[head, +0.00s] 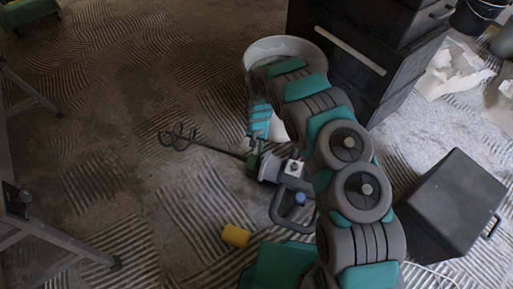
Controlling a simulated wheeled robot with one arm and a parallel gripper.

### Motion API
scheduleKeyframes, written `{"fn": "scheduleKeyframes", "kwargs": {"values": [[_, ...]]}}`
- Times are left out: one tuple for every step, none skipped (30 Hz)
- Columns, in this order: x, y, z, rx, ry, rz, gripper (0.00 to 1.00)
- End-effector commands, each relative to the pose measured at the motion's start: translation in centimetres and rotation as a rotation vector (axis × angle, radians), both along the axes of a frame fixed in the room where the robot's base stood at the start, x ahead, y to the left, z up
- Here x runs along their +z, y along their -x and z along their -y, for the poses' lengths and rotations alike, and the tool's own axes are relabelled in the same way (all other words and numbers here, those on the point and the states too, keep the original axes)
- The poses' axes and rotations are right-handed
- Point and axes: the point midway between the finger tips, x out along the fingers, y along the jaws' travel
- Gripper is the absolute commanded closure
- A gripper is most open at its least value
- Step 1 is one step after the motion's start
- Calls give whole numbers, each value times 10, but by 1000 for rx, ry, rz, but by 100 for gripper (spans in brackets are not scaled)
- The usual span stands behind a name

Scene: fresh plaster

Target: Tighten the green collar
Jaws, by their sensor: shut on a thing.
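A paddle mixer lies on the floor in the middle of the head view, with a grey body and looped handles (276,212). Its thin rod runs left to a dark spiral paddle (178,137). The small green collar (252,163) sits where the rod meets the body. My gripper (257,147) reaches down from above with its teal fingers at the collar and looks shut on it. The fingers and arm hide part of the collar and the mixer body, so the exact grip is hard to see.
A pale bucket (262,47) stands behind my arm. Black stacked boxes (335,85) stand at the back, and a black case (455,205) at right. A yellow cylinder (236,235) lies near the mixer. Ladder legs (55,245) stand at left. Floor left of the paddle is clear.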

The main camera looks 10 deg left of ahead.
Motion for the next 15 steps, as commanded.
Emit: {"fn": "scheduleKeyframes", "kwargs": {"values": [[-2,0,-1,0,-5,-19,100],[-3,-1,-1,1,-6,-31,100],[-3,-2,-1,2,-9,-42,100],[-3,-3,-1,3,-12,-48,100],[-2,-4,-1,3,-13,-52,100],[-2,-4,0,3,-14,-58,100],[-2,-4,0,3,-14,-60,100],[-2,-4,0,3,-13,-61,100],[-2,-4,0,3,-13,-60,100],[-2,-4,0,4,-13,-60,100],[-2,-4,0,4,-13,-60,100],[-2,-4,0,4,-13,-60,100],[-2,-4,0,4,-13,-60,100],[-2,-4,0,4,-13,-60,100],[-2,-4,0,4,-13,-60,72]]}}
